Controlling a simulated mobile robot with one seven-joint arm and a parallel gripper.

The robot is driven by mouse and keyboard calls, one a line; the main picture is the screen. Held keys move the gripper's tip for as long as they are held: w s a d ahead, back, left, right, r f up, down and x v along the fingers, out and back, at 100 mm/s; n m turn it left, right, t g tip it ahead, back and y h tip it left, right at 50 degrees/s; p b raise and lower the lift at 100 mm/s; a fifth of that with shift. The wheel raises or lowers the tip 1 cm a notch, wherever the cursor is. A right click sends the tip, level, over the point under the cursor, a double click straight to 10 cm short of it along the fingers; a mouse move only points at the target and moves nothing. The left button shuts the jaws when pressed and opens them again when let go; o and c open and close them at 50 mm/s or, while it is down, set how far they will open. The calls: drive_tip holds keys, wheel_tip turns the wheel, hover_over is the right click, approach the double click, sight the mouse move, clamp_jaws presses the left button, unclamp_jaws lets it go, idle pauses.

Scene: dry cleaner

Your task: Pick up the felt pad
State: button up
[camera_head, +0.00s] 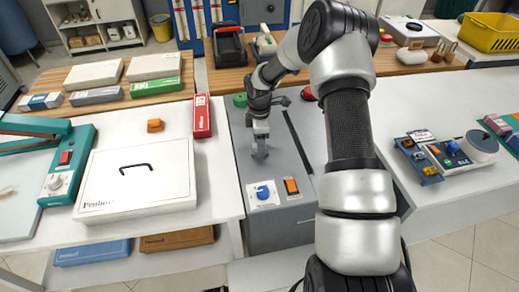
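I cannot pick out a felt pad with certainty. My gripper (259,153) points down over the top of a grey machine cabinet (239,127), left of its dark slot. It is seen small and from the side, so the gap between its fingers does not show. No object is visible in it, and whether it touches the surface is unclear. A small orange block (155,126) lies on the white table to the left. My arm hides part of the cabinet and of the counter behind it.
A large white box (137,182) and a red box (202,117) stand on the white table (215,172), near a teal press (68,160). The cabinet carries a blue knob (263,192) and an orange switch (291,186). A tray of small parts (446,153) sits on the right counter.

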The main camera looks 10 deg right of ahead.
drive_tip(key=c, duration=1.1)
wheel_tip(320, 180, up, 10)
drive_tip(key=shift+c, duration=0.2)
